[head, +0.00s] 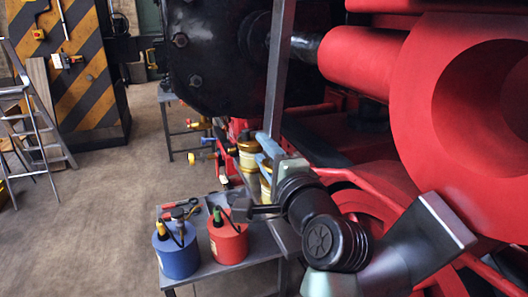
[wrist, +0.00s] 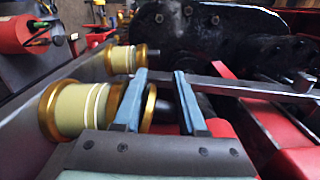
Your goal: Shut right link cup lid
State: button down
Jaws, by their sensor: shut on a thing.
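The nearer link cup (wrist: 80,110) has a cream body with gold rims and lies sideways in the wrist view. A gold disc, its lid (wrist: 150,105), shows beside the cup's rim, between my blue fingers. My gripper (wrist: 160,76) is shut on this lid, though a gap shows between the fingertips. The left finger hides part of the space between cup and lid. In the head view my gripper (head: 264,146) is over the nearer cup (head: 265,188), which is mostly hidden behind it. A second cream and gold cup (head: 247,156) stands just beyond; it also shows in the wrist view (wrist: 122,60).
A grey bench (head: 245,258) with a blue can (head: 177,255), a red can (head: 228,243) and hand tools stands left of my arm. The red locomotive machinery (head: 370,60) fills the right side.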

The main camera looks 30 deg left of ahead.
jog(key=c, duration=0.6)
grip_release()
jog(key=shift+f, duration=0.25)
jog(key=shift+c, duration=0.2)
